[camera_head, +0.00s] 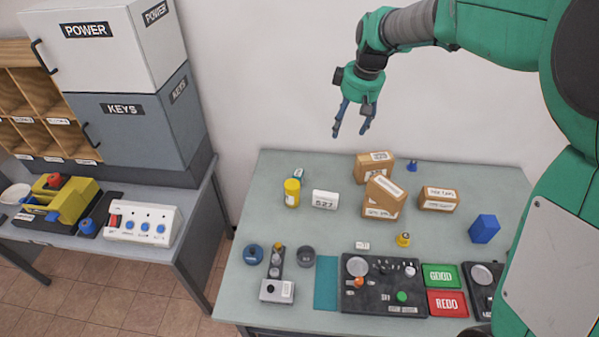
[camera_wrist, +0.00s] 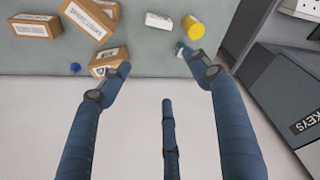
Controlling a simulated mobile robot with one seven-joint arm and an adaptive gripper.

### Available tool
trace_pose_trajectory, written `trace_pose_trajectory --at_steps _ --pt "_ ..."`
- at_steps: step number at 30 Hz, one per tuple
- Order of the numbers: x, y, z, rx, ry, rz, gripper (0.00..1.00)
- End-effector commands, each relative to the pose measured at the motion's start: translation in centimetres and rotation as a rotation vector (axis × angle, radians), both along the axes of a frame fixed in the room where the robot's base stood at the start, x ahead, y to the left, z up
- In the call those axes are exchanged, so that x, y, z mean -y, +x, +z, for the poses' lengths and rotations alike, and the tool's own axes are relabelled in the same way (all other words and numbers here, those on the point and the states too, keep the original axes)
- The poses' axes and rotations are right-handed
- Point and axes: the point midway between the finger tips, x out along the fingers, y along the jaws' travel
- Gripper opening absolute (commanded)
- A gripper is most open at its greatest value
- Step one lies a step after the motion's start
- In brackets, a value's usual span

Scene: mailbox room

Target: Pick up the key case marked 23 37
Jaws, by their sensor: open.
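I cannot read the marking 23 37 on anything in view. A small teal and white item (camera_head: 298,174), partly hidden behind the yellow canister (camera_head: 292,193), may be the key case. It also shows in the wrist view as a teal bit (camera_wrist: 181,48) beside the right finger, partly covered. A white box (camera_head: 325,200) with dark print like 527 lies to the right of the canister. My gripper (camera_head: 350,133) is open and empty, raised above the back of the table with its fingers pointing down. Its spread fingers also show in the wrist view (camera_wrist: 160,75).
Cardboard boxes (camera_head: 384,197) and a blue block (camera_head: 484,229) stand on the grey table (camera_head: 240,290). A black control panel (camera_head: 385,285) is at the front. Left are a second table with a white button box (camera_head: 143,222) and the KEYS cabinet (camera_head: 140,125). The wall is close behind.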

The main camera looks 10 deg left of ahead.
Motion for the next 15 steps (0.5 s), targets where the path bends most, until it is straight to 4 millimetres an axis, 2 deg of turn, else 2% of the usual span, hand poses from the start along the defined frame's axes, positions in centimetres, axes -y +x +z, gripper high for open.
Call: trace_pose_trajectory --at_steps 1,6,15 --pt "-0.7 1.1 -1.2 -0.009 -0.003 0.023 0.62" --pt "-3.0 4.5 -4.6 -0.027 -0.013 0.109 0.62" --pt "-7.2 9.8 -11.7 -0.06 -0.026 0.26 0.62"
